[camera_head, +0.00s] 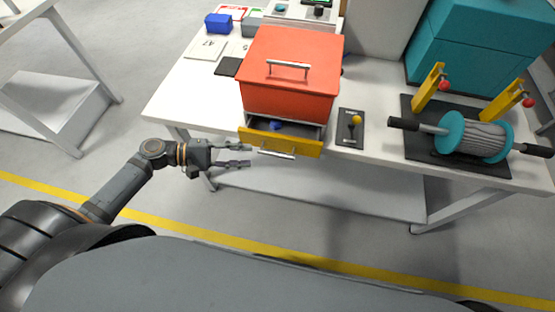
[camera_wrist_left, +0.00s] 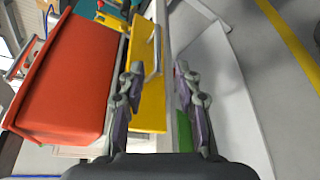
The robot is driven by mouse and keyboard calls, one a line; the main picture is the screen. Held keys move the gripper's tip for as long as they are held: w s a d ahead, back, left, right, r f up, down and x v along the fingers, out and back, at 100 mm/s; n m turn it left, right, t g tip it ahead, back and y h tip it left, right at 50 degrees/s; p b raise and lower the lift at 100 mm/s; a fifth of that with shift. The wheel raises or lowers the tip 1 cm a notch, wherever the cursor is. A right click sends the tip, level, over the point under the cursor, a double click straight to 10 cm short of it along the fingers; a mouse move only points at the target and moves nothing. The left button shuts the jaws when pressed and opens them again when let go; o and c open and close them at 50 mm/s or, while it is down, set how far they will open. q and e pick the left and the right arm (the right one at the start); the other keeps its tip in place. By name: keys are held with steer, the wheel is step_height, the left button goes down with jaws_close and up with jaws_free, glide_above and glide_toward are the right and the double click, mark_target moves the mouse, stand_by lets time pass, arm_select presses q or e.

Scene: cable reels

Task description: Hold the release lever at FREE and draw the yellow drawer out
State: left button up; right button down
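The yellow drawer (camera_head: 250,136) is partly out of the red cabinet (camera_head: 290,95), and its silver bar handle (camera_head: 277,155) is on the front face. The drawer front (camera_wrist_left: 150,90) and handle (camera_wrist_left: 153,55) also show in the left wrist view. My left gripper (camera_head: 247,155) is open and empty, just left of the handle, apart from it in the head view. In the left wrist view its spread fingers (camera_wrist_left: 158,80) point toward the handle side. My right gripper is not in view.
A cable reel (camera_head: 478,137) sits on a black mat at the right, beside yellow posts with red knobs. A teal cabinet (camera_head: 480,50) stands behind. Floor before the white table (camera_head: 390,165) is clear.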

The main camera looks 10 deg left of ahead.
mark_target(279, 155)
arm_select(q)
steer(key=x, duration=1)
steer(key=shift+d+r, duration=0.15)
steer(key=shift+d, duration=0.2)
steer(key=shift+c, duration=0.3)
jaws_close()
